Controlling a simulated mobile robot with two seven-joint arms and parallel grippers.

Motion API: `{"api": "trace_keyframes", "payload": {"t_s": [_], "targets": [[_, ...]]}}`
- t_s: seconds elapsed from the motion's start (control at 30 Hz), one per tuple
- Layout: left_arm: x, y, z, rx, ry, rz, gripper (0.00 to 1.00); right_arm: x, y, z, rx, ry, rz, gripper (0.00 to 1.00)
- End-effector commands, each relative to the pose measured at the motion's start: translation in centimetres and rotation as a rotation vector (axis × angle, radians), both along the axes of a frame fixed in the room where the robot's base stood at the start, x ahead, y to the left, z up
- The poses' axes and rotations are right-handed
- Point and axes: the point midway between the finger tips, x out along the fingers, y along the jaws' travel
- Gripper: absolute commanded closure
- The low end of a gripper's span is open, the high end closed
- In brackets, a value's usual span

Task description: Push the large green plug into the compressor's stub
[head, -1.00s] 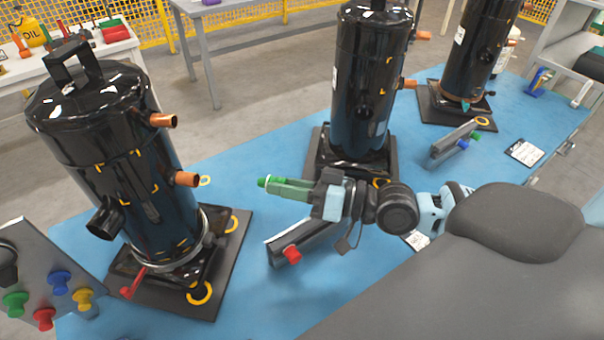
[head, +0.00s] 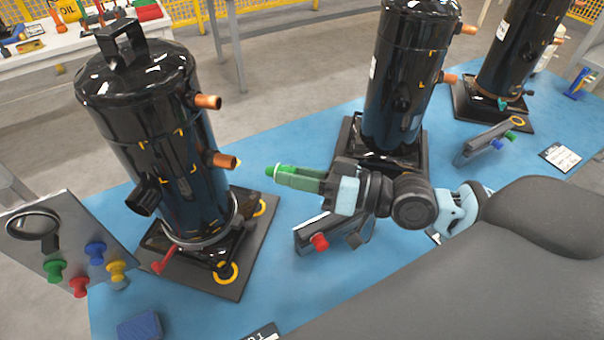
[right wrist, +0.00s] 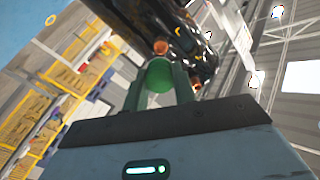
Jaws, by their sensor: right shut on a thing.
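The nearest black compressor (head: 160,130) stands at the left in the head view, with two copper stubs on its right side: an upper stub (head: 208,101) and a lower stub (head: 222,161). My right gripper (head: 290,177) is shut on the green plug (head: 276,168), whose tip points left toward the lower stub, with a gap between. In the right wrist view the plug (right wrist: 159,75) sits between the green fingers, and the compressor (right wrist: 175,35) with its copper stubs shows beyond. My left gripper is not in view.
A panel (head: 60,235) with a small green plug (head: 54,269) and other coloured plugs stands at the left. A grey rail with a red plug (head: 319,242) lies under my right gripper. Other compressors (head: 410,80) stand behind. The blue mat (head: 290,290) is partly clear.

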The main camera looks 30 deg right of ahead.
Motion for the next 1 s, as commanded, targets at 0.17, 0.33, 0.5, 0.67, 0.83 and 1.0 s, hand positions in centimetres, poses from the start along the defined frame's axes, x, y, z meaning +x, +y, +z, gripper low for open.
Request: {"api": "trace_keyframes", "payload": {"t_s": [0.17,0.33,0.5,0.67,0.83,1.0], "targets": [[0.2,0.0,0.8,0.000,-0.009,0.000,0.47,1.2,1.2,0.5,0.003,-0.007,0.001,1.00],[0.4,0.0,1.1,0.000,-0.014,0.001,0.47,2.1,2.2,0.4,0.003,-0.005,0.000,1.00],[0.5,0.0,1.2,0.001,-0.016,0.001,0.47,2.8,3.0,0.3,0.001,-0.005,0.000,1.00],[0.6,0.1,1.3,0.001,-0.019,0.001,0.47,3.2,3.5,0.2,0.001,-0.003,0.001,1.00],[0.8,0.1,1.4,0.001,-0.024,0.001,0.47,3.3,3.6,0.1,0.000,-0.001,0.002,1.00],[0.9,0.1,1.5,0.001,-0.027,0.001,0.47,3.3,3.6,0.1,0.000,-0.001,0.002,1.00]]}}
